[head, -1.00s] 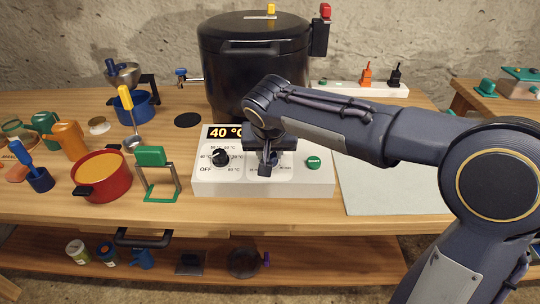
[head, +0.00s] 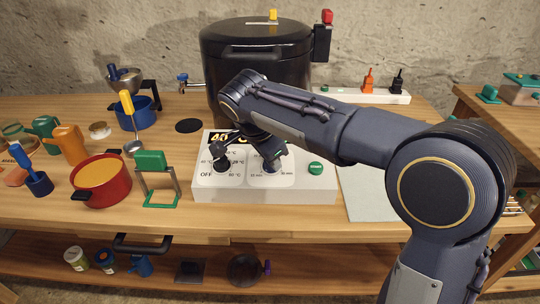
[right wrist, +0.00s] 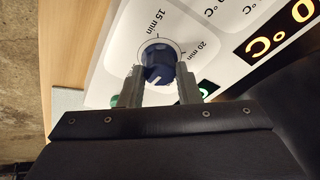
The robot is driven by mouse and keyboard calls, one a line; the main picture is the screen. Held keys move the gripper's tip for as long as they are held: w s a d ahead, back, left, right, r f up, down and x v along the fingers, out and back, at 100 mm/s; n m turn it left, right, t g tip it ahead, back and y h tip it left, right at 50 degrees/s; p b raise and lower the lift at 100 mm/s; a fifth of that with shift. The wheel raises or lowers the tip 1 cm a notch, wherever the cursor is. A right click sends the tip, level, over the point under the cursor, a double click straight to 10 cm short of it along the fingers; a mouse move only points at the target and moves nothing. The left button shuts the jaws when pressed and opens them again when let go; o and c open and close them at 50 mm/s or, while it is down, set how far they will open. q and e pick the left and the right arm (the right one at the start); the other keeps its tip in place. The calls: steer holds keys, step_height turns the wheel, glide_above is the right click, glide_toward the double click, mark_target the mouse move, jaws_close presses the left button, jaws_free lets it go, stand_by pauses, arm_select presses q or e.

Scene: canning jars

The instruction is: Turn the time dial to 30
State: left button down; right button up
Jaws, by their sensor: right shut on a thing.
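The white control panel (head: 310,190) stands in front of the black canner. Its blue time dial (right wrist: 158,57) shows in the right wrist view between the two grey fingers of my right gripper (right wrist: 160,76), which is shut on it. The 15 min and 20 min labels are readable beside the dial. A white mark shows on the dial, but I cannot tell which label it points at. In the head view my right gripper (head: 271,157) is at the panel's right-hand dial and largely hides it. My left gripper is not in view.
The temperature dial (head: 222,164) is just left of my right gripper. The green start button (head: 315,168) is to its right. The black canner (head: 255,75) rises close behind. A green-handled stand (head: 152,160) and a red pot (head: 102,178) are to the left.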

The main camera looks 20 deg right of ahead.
steer(key=shift+m+g+p, duration=0.3)
steer(key=shift+m+g, duration=0.1)
steer(key=shift+m, duration=1.5)
steer(key=o, duration=1)
steer(key=p+v, duration=0.1)
steer(key=v, duration=0.7)
steer(key=shift+w+p, duration=0.1)
steer(key=shift+p, duration=0.25)
